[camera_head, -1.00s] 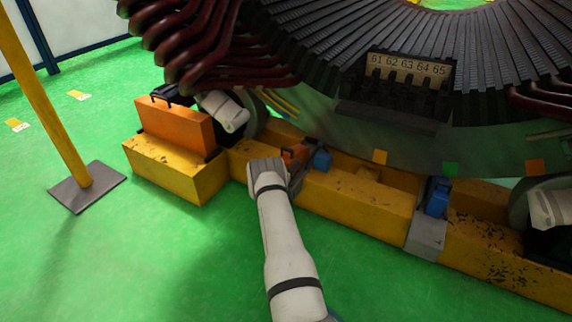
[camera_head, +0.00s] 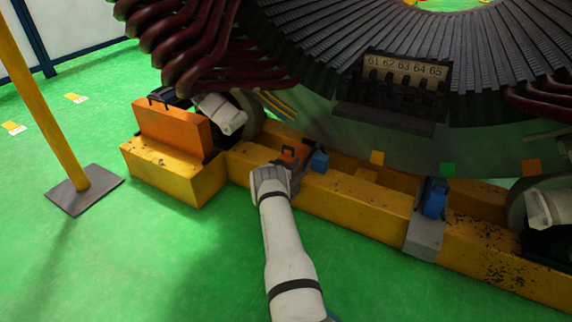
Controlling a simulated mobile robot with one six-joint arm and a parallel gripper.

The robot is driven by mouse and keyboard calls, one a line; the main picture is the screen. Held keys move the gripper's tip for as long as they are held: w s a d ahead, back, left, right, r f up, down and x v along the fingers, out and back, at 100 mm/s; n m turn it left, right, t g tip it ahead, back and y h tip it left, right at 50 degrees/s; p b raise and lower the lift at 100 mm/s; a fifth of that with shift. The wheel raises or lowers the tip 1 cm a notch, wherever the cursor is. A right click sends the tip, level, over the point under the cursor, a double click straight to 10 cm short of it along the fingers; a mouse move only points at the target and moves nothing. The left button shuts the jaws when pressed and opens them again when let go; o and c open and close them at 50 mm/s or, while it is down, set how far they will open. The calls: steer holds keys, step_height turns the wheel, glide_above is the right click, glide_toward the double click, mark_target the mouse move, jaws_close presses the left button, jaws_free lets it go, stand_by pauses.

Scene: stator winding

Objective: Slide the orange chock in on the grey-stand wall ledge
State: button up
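The orange chock (camera_head: 293,153) is at the yellow beam, just beyond my gripper (camera_head: 284,166) and left of a blue block. My gripper is at the end of the white arm and reaches up to the chock. Its fingers are mostly hidden behind the wrist, so I cannot tell whether they are closed on the chock. The grey stand (camera_head: 425,238) on the beam at the right carries a blue chock (camera_head: 435,197). Another blue block (camera_head: 320,161) sits right of the orange chock. The ledge near my gripper is largely hidden.
The yellow beam (camera_head: 360,207) runs under the big stator (camera_head: 400,140). An orange box (camera_head: 172,128) stands on a yellow block (camera_head: 172,175) at the left. A yellow post on a grey base (camera_head: 85,188) stands further left. The green floor in front is clear.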

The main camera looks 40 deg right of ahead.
steer(key=o, duration=0.6)
steer(key=shift+d+r, duration=0.1)
steer(key=shift+r, duration=0.05)
steer(key=shift+c, duration=0.2)
steer(key=shift+s+a+p, duration=0.15)
steer(key=shift+a+p, duration=0.25)
steer(key=shift+a, duration=0.1)
steer(key=p+v, duration=0.2)
steer(key=v, duration=0.3)
steer(key=shift+s+a+p, duration=0.1)
steer(key=shift+a+p, duration=0.15)
steer(key=shift+p, duration=0.15)
steer(key=shift+s+a+f, duration=0.2)
steer(key=shift+s+a, duration=0.1)
steer(key=shift+a, duration=0.3)
